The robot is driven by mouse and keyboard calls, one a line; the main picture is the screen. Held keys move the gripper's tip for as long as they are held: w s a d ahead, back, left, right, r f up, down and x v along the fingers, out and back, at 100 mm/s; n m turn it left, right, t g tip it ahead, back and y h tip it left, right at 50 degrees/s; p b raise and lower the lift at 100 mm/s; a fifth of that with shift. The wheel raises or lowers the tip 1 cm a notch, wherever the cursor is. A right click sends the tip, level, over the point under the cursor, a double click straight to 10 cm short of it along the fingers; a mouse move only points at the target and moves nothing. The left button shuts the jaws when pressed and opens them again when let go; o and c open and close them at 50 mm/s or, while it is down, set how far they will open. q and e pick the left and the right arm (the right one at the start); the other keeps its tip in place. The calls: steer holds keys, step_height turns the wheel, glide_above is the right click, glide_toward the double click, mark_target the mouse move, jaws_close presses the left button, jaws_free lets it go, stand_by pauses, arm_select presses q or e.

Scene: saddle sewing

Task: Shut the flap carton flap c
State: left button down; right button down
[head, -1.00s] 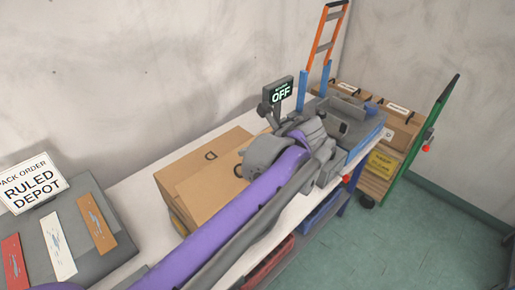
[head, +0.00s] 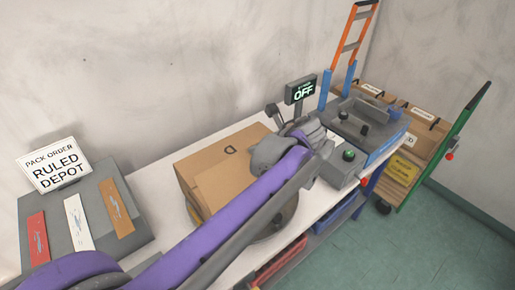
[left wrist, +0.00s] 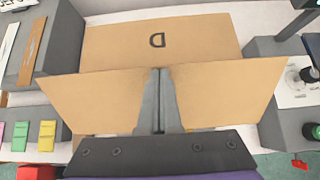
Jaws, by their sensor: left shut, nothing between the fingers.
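The tan carton (head: 190,181) stands on the white bench in the head view. Its rear flap, marked D (head: 230,149), lies over the top. In the left wrist view the D flap (left wrist: 205,35) is behind a wide plain tan flap (left wrist: 85,98), which stands up towards me; no letter shows on it. My left gripper (left wrist: 160,74) is shut and empty, its fingers in front of the middle of this plain flap. I cannot tell whether they touch. In the head view my purple arm crosses over the carton's front and hides part of it. My right gripper is not in view.
A grey board with coloured strips (head: 80,224) and an order sign (head: 55,165) are at left. An OFF display (head: 301,91) and a grey machine with a green button (head: 348,155) stand right of the carton. A cart with boxes (head: 403,170) is further right.

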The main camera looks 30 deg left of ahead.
arm_select(q)
steer(key=shift+w+a+f+h, duration=0.2)
steer(key=shift+a+h, duration=0.3)
steer(key=shift+a, duration=0.05)
steer(key=a+f+g+h, duration=0.1)
steer(key=w+a+f+h, duration=0.1)
steer(key=f+h, duration=0.1)
steer(key=a+f+g+h, duration=0.1)
steer(key=a+h, duration=0.1)
steer(key=shift+w+f+g, duration=0.25)
steer(key=shift+w+g, duration=0.05)
steer(key=shift+w, duration=0.05)
steer(key=shift+w+a+f+g+h, duration=0.1)
steer(key=shift+a+f+g+h, duration=0.2)
steer(key=shift+f+h, duration=0.5)
steer(key=shift+w+a+f+g+h, duration=0.15)
steer(key=shift+f+g+h, duration=0.15)
steer(key=shift+f+h, duration=0.5)
steer(key=shift+s+r, duration=0.1)
steer(key=shift+d, duration=0.15)
